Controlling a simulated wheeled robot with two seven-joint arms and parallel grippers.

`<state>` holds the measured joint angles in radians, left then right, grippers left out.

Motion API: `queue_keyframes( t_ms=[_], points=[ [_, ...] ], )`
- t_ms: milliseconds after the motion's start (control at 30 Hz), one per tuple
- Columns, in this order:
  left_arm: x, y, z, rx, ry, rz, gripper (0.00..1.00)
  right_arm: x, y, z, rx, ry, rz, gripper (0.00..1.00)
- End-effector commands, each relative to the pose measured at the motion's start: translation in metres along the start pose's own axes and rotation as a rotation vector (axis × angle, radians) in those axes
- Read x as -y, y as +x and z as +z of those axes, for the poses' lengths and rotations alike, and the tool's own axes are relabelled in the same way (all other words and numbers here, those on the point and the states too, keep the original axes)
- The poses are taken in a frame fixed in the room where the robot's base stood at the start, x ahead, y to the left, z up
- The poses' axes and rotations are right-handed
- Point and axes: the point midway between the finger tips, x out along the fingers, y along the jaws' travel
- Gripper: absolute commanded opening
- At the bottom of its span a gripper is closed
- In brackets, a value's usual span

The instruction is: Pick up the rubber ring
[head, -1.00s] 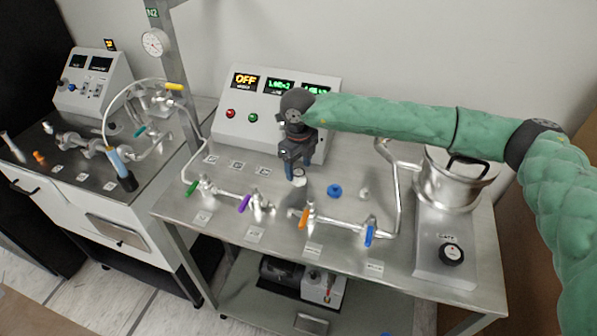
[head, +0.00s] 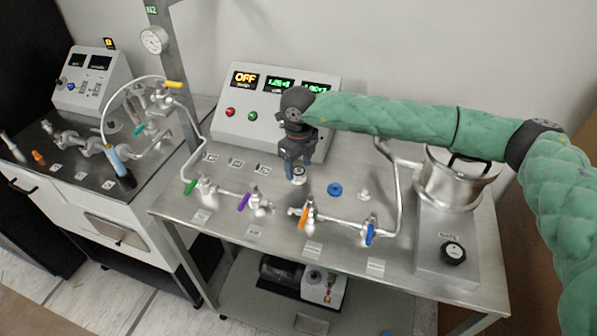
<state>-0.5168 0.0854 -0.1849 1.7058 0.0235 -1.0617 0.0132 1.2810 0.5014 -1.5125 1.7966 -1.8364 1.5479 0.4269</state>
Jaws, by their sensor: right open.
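My right gripper (head: 300,170) points down over the steel table (head: 285,222), with its fingers apart. A small pale round piece with a dark part at its top (head: 299,179) is below and between the fingertips; I cannot tell whether they touch it, or whether this dark part is a rubber ring. A small blue ring-shaped piece (head: 335,189) lies flat on the table to the right of the gripper, apart from it. I cannot tell from the picture which of these is the rubber ring. My left gripper is not in view.
A small pale fitting (head: 364,193) stands right of the blue piece. Pipes with green, purple, orange (head: 305,217) and blue (head: 370,234) valve handles run along the front. A control box (head: 262,110) stands behind, and a steel pot (head: 455,178) at the right.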

Motion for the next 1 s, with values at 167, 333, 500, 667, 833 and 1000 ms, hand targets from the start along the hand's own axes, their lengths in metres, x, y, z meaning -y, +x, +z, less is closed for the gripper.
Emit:
queue_keyframes(
  t_ms=[167, 333, 500, 667, 833, 1000],
  points=[
    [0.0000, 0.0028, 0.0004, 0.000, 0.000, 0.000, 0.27, 0.0000, 0.0014, 0.0000, 0.000, 0.000, 0.000, 0.57],
    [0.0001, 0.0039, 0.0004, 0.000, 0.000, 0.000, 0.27, 0.0000, 0.0015, 0.0000, 0.000, 0.000, 0.000, 0.57],
    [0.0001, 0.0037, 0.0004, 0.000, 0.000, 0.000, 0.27, 0.0000, 0.0013, 0.0000, 0.000, 0.000, 0.000, 0.57],
    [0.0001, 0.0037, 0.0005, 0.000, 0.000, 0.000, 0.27, 0.0000, 0.0013, 0.0000, 0.000, 0.000, 0.000, 0.38],
    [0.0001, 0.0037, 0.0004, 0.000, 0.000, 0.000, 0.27, 0.0002, 0.0013, 0.0000, 0.000, 0.000, 0.000, 0.15],
    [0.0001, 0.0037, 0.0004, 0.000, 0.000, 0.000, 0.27, 0.0005, 0.0012, 0.0000, 0.000, 0.001, -0.001, 0.15]
  ],
)
